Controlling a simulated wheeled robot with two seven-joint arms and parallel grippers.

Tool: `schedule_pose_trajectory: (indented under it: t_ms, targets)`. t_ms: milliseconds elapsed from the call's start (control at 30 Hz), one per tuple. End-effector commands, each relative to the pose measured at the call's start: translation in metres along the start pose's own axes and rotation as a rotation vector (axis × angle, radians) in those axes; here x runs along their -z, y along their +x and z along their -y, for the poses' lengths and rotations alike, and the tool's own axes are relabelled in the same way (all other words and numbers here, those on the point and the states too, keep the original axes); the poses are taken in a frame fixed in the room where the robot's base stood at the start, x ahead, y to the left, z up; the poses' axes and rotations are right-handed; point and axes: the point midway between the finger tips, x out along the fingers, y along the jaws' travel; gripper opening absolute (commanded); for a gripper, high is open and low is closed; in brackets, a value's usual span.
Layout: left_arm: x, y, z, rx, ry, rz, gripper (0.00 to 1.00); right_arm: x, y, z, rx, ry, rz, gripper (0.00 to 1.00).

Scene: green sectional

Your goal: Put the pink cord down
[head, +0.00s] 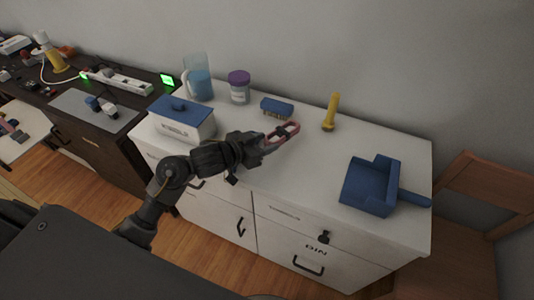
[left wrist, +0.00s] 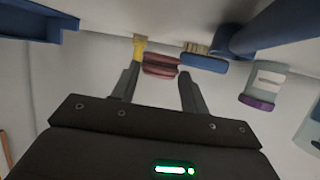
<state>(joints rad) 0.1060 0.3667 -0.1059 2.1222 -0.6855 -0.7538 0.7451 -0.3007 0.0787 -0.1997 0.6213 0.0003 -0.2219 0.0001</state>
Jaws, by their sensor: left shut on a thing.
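The pink cord (head: 283,132), a small looped bundle, is at the fingertips of my left gripper (head: 268,143), over the white cabinet top. In the left wrist view the cord (left wrist: 160,66) lies between the two fingertips of my left gripper (left wrist: 160,76), which is shut on it. I cannot tell whether the cord touches the cabinet top. My right gripper is not in view.
A blue dustpan (head: 371,186) lies right. A blue-lidded box (head: 183,120), a jug (head: 197,78) and a purple-lidded jar (head: 239,87) stand left. The front middle is clear.

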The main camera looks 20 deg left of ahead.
Motion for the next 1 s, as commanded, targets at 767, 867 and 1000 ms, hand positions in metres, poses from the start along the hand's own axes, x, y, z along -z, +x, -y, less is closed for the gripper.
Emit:
schedule_pose_trajectory:
  t_ms: [767,867,1000]
  targets:
    - [-0.035,0.024,-0.003,0.001,-0.001,-0.002,0.22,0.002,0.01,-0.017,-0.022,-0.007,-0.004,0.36]
    - [-0.037,0.025,-0.003,0.001,-0.001,-0.001,0.22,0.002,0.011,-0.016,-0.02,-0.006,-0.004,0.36]
    - [-0.037,0.025,-0.003,0.001,-0.001,0.0,0.54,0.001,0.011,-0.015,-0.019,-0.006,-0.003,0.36]
